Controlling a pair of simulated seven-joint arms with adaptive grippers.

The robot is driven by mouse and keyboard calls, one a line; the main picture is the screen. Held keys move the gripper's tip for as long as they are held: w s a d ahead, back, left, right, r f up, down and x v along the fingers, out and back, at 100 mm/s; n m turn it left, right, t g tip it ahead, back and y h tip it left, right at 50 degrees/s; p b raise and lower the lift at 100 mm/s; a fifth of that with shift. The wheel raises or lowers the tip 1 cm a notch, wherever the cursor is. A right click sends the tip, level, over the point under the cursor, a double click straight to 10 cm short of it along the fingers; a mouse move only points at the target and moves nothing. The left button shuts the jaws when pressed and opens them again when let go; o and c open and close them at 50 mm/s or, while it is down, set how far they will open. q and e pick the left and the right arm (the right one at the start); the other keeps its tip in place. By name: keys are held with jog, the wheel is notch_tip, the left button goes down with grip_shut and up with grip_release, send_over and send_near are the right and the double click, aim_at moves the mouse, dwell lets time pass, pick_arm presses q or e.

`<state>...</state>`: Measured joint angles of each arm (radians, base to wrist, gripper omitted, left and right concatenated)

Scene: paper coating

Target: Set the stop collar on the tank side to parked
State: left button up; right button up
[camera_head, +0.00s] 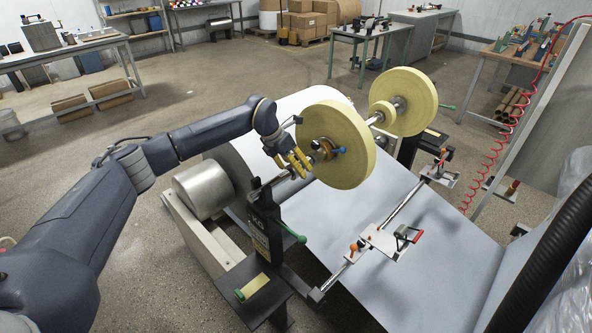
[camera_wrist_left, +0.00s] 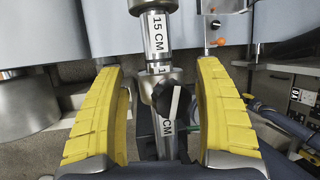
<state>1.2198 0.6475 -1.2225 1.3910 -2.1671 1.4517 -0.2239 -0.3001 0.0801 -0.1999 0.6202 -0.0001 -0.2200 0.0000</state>
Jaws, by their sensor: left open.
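My left gripper (camera_head: 297,163) is at the bare near end of the roll shaft, beside the near yellow roll (camera_head: 345,172). In the left wrist view my left gripper (camera_wrist_left: 159,66) is open, its yellow fingers on either side of the metal shaft (camera_wrist_left: 155,33), which carries "15 CM" labels. A silver collar with a black knob (camera_wrist_left: 172,100) sits on the shaft between the fingers, apparently untouched. I cannot tell for sure that it is the stop collar. In the head view the gripper hides this spot. My right gripper is not in view.
A black stand (camera_head: 264,228) with a green handle supports the near shaft end. A second yellow roll (camera_head: 408,102) is farther along. A black ribbed hose (camera_head: 545,265) is at right.

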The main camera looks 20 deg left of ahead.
pick_arm(q)
jog(key=shift+x, duration=0.85)
grip_shut()
